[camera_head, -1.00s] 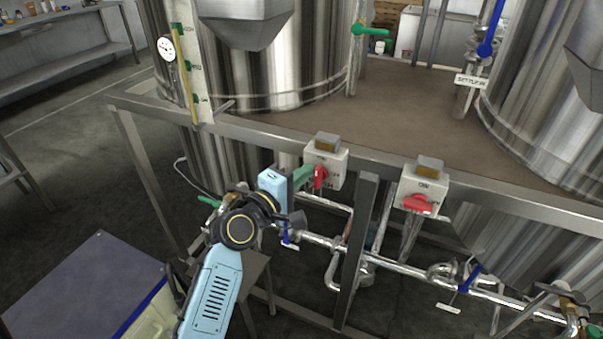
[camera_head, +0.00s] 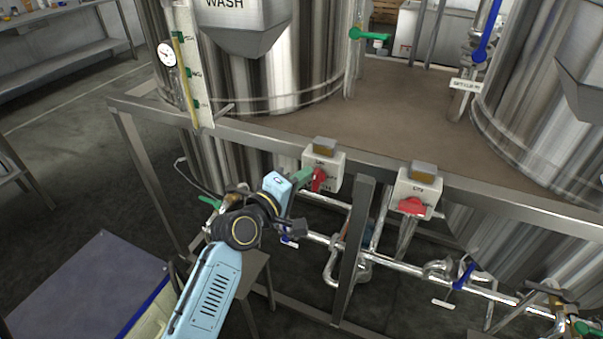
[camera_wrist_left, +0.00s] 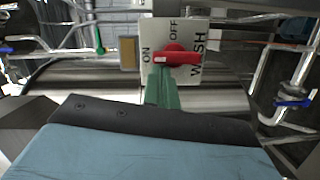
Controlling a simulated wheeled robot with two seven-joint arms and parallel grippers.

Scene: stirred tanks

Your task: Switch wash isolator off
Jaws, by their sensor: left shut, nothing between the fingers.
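The wash isolator (camera_head: 333,166) is a pale box with a red handle (camera_head: 318,179), fixed to the front rail of the platform. In the left wrist view its plate (camera_wrist_left: 190,38) reads ON, OFF and WASH. There the red handle (camera_wrist_left: 180,57) lies crosswise, its white-marked end beside the ON label. My left gripper (camera_head: 308,174) is shut, with green fingers and nothing between them. In the left wrist view the fingertips (camera_wrist_left: 160,68) are at the marked end of the handle; I cannot tell if they touch it. My right gripper is not in view.
A similar isolator box (camera_head: 419,190) with a red handle is on the rail to the right. Pipes (camera_head: 400,267) with blue-handled valves run below. A dark post (camera_head: 353,250) stands between the boxes. Steel tanks (camera_head: 290,75) rise behind the rail.

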